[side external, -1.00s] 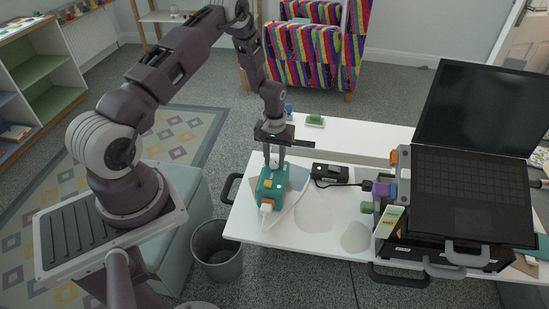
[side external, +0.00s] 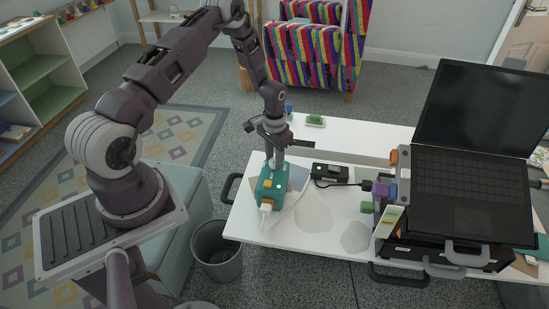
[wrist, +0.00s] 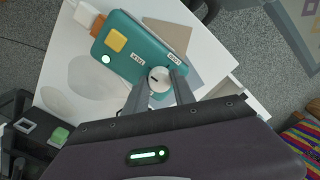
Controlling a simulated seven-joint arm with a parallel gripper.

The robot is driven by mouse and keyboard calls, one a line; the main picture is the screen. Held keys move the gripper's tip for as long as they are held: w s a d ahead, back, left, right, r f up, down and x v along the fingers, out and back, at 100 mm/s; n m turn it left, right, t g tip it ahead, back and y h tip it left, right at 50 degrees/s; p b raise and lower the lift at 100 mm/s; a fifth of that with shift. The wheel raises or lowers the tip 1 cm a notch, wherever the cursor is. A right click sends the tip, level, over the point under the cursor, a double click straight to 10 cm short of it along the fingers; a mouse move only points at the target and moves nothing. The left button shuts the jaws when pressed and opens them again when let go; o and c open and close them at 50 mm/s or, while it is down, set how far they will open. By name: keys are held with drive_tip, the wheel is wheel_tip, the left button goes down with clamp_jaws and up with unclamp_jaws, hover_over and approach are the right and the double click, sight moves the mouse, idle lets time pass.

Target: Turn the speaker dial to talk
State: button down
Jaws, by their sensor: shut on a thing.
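The speaker (side external: 269,190) is a teal box at the left end of the white table; it also shows in the wrist view (wrist: 128,38). Its round white dial (wrist: 159,77) has a short dark mark and sits by the box's edge. Two small white labels, the left one (wrist: 138,58) and the right one (wrist: 174,57), are near the dial, upside down and hard to read. My gripper (side external: 274,165) points down at the speaker, its two fingers shut on either side of the dial. In the side view the fingers hide the dial.
A yellow button (wrist: 116,40) and a lit round light are on the speaker, with a white plug (side external: 266,208) at its end. A black box (side external: 330,174) with a cable lies to the right. A large black case (side external: 455,190) stands at the table's right. A bin (side external: 216,250) is on the floor.

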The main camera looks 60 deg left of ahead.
idle(0.4)
drive_tip(key=c, duration=1)
unclamp_jaws()
drive_tip(key=shift+c, duration=0.2)
wheel_tip(320, 180, up, 7)
drive_tip(key=shift+r, duration=0.1)
drive_tip(key=s+d+r+t+y, duration=0.1)
drive_tip(key=s+d+r, duration=0.3)
drive_tip(key=r, duration=0.9)
drive_tip(key=s+d+r+t, duration=0.25)
drive_tip(key=d+r, duration=0.35)
drive_tip(key=r, duration=0.7)
drive_tip(key=s+d+r+t, duration=0.1)
drive_tip(key=s+d+r, duration=0.2)
drive_tip(key=s, duration=0.6)
drive_tip(key=s+d+r+m+t+h, duration=0.1)
drive_tip(key=s+d+r, duration=0.2)
drive_tip(key=s, duration=0.6)
drive_tip(key=shift+s+d, duration=0.15)
drive_tip(key=shift+d, duration=0.6)
